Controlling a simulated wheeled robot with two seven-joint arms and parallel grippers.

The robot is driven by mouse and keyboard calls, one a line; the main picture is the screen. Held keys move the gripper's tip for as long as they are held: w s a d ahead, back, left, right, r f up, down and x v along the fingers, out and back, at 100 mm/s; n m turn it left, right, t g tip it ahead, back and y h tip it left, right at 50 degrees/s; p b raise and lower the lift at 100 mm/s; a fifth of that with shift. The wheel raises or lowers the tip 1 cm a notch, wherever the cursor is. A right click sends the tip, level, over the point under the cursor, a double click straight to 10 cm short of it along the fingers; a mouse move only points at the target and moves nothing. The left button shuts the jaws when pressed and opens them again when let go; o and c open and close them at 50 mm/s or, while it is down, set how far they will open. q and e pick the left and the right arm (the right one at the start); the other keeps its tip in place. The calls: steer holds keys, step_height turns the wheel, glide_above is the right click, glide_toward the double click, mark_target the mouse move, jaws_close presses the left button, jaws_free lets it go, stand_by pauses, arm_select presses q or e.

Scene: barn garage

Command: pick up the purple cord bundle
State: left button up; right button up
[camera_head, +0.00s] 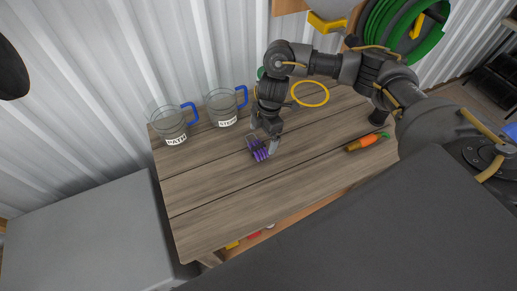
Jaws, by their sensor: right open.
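The purple cord bundle (259,152) lies on the wooden table (215,195), left of its middle. My right gripper (263,143) points down at the bundle, with its open fingers close around it. One finger shows at the bundle's right side and the other at its upper left. I cannot tell whether the fingers touch it. The gripper hides part of the bundle's far side. My left gripper is not in view.
Two clear mugs with blue handles, one labelled (172,127) and the other (222,107), stand along the back left. A yellow ring (310,94) lies at the back. An orange carrot-like thing (363,143) lies to the right. The table's front is clear. A grey surface (95,240) adjoins at left.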

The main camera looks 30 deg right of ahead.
mark_target(258, 146)
steer(key=shift+w+a+f, duration=0.1)
steer(key=shift+a+f, duration=0.15)
steer(key=shift+f, duration=0.8)
steer(key=shift+s+a+f, duration=0.1)
steer(key=shift+a+f, duration=0.15)
steer(key=shift+f, duration=0.85)
steer(key=shift+w+a+f, duration=0.1)
steer(key=shift+a+f, duration=0.15)
steer(key=shift+f, duration=0.8)
steer(key=c, duration=1.2)
steer(key=shift+r, duration=0.2)
steer(key=shift+r, duration=0.3)
step_height(258, 146, up, 2)
steer(key=shift+w+r, duration=0.1)
steer(key=s+a+r+p, duration=0.2)
steer(key=s+a+r, duration=0.3)
steer(key=s+r, duration=0.5)
steer(key=s, duration=0.3)
steer(key=shift+s, duration=0.15)
